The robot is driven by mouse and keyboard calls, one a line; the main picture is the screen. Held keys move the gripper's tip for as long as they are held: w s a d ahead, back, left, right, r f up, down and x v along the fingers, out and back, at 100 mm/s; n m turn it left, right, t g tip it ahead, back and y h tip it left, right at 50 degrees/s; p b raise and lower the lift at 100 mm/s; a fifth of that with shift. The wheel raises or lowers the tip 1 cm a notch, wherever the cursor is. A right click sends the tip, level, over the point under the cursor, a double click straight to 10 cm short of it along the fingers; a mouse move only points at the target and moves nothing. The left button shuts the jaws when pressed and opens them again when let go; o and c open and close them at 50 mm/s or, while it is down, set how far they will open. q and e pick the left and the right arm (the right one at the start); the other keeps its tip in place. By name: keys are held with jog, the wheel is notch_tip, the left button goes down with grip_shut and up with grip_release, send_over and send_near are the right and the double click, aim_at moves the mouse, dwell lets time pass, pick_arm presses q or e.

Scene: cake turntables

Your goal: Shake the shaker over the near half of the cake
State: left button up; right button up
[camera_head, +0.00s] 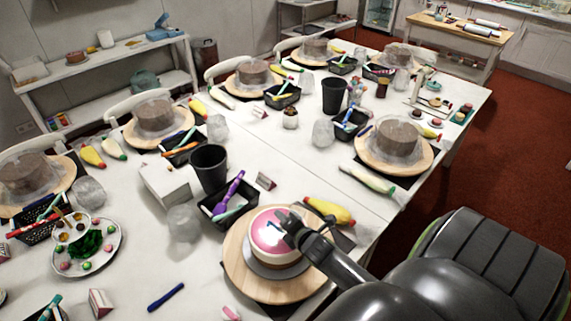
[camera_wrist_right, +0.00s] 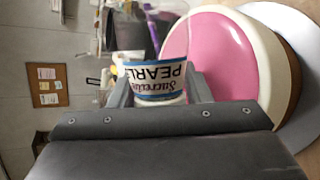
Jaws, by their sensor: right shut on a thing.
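The cake (camera_head: 262,248) has a pink top and pale sides and stands on a grey plate on a round wooden turntable (camera_head: 240,280) at the near edge of the table. My right gripper (camera_head: 287,220) is over the cake's top, on its right side. In the right wrist view it is shut on the shaker (camera_wrist_right: 155,82), a small jar with a white label reading "PEARL" and blue bands. The label reads upside down there. The pink cake top (camera_wrist_right: 222,50) shows beside the jar. In the head view the gripper mostly hides the shaker. My left gripper is out of view.
A black tray (camera_head: 215,210) with a purple tool lies behind the cake, near a black cup (camera_head: 209,168). A yellow piping bag (camera_head: 330,210) lies behind the gripper. A blue pen (camera_head: 166,297) lies left on fairly clear table. Several wrapped cakes stand farther back.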

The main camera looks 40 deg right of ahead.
dwell(0.3)
jog(key=shift+f+m+g+y, duration=0.4)
jog(key=shift+m+y, duration=0.3)
jog(key=shift+m, duration=0.1)
jog(key=shift+a+b, duration=0.1)
jog(key=shift+b, duration=0.25)
jog(key=shift+w, duration=0.1)
